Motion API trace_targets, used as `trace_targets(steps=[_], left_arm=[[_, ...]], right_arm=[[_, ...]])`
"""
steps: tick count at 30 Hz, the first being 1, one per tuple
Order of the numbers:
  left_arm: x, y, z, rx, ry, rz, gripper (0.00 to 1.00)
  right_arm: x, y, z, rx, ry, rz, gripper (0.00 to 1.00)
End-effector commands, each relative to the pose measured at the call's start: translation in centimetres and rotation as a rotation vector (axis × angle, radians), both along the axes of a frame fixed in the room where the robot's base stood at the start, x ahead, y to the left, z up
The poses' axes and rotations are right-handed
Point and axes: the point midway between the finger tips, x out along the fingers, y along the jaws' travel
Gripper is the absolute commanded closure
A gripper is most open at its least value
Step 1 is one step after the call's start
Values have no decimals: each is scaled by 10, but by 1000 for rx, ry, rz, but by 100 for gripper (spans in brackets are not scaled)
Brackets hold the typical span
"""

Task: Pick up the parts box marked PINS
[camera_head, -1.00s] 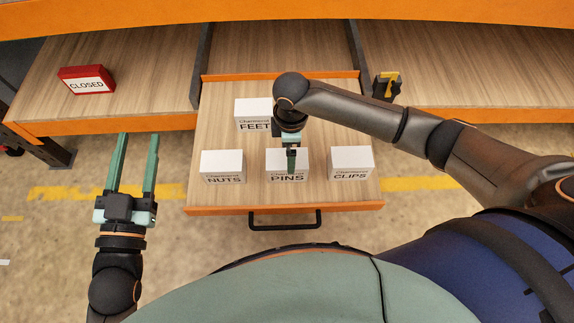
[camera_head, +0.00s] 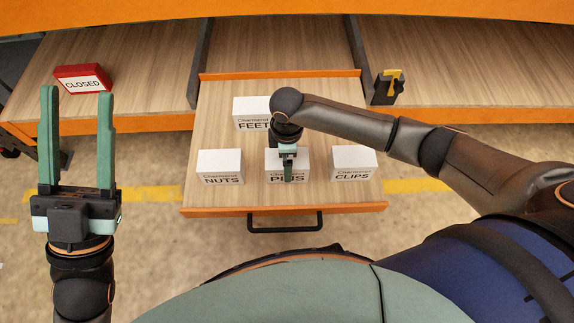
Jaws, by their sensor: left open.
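The white parts box marked PINS (camera_head: 273,169) stands in the middle of the front row in the pulled-out drawer (camera_head: 228,212). My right gripper (camera_head: 288,177) points down directly over the PINS box and covers part of its label. Its fingers show edge-on, so I cannot tell whether they are open, shut or around the box. My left gripper (camera_head: 78,145) is open and empty, left of the drawer, its two long green fingers pointing away from me.
The NUTS box (camera_head: 220,167) stands left of PINS, the CLIPS box (camera_head: 353,163) right. The FEET box (camera_head: 251,113) is behind, partly hidden by my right arm. A red CLOSED sign (camera_head: 83,79) and a black-and-yellow object (camera_head: 388,87) are on the workbench. The drawer has a black handle (camera_head: 285,224).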

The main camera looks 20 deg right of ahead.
Motion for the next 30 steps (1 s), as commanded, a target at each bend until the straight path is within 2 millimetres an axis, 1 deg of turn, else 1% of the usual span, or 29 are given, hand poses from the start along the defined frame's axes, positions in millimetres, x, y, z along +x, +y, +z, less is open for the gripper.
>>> trace_targets(steps=[3, 11, 14, 30], left_arm=[[-7, -1, 7, 2, -42, -9, 50], [-8, -1, 9, 2, -50, -10, 50], [-8, -1, 9, 2, -49, -10, 50], [-8, -1, 9, 1, -47, -11, 50]], right_arm=[[0, 0, -5, 0, 0, 1, 0], [0, 0, -5, 0, 0, 1, 0], [0, 0, -5, 0, 0, 1, 10], [0, 0, -4, 0, 0, 0, 71]])
